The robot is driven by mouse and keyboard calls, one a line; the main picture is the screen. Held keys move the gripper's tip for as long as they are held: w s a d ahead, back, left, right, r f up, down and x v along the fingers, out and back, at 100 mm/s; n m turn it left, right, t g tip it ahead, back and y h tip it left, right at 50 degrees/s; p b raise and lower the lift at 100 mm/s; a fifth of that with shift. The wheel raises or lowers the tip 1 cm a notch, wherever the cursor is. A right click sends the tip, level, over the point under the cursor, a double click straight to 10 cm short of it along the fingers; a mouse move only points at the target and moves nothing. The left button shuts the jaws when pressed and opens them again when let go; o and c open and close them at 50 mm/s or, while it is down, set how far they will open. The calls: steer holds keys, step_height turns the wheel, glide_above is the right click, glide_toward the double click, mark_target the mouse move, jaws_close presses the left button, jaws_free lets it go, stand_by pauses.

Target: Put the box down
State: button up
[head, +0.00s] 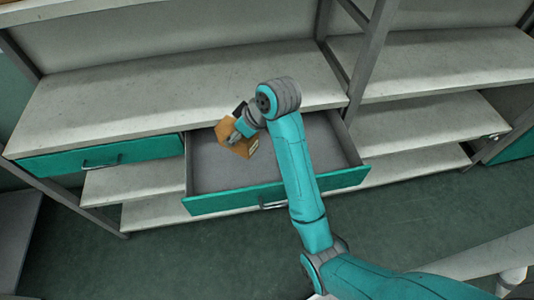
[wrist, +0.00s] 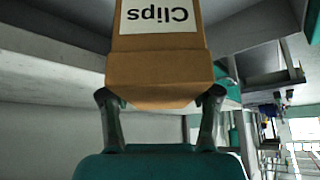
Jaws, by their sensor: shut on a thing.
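The box is a small orange-brown carton (head: 239,146) with a white label; in the wrist view the box (wrist: 160,65) shows the word "Clips", upside down. My gripper (head: 236,137) is shut on it, and the wrist view shows a finger of my gripper (wrist: 160,103) on each side of the box. In the head view the box is over the left part of the open, teal-fronted drawer (head: 219,176). The visible drawer floor is empty. I cannot tell whether the box touches the drawer floor.
A bare grey shelf top (head: 150,95) runs behind the open drawer. A shut teal drawer (head: 100,157) is to its left. Lower shelves (head: 430,125) at the right are bare, beyond an upright post (head: 371,50).

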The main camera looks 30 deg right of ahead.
mark_target(256, 146)
steer(key=shift+d+f, duration=0.2)
steer(key=shift+d, duration=0.3)
step_height(256, 146, down, 10)
steer(key=shift+s+d+r, duration=0.1)
steer(key=shift+r, duration=0.05)
steer(key=o, duration=1.3)
steer(key=shift+s+d+r, duration=0.1)
steer(key=shift+r, duration=0.25)
steer(key=v, duration=1.1)
steer(key=shift+s+r, duration=0.1)
steer(key=shift+s, duration=0.05)
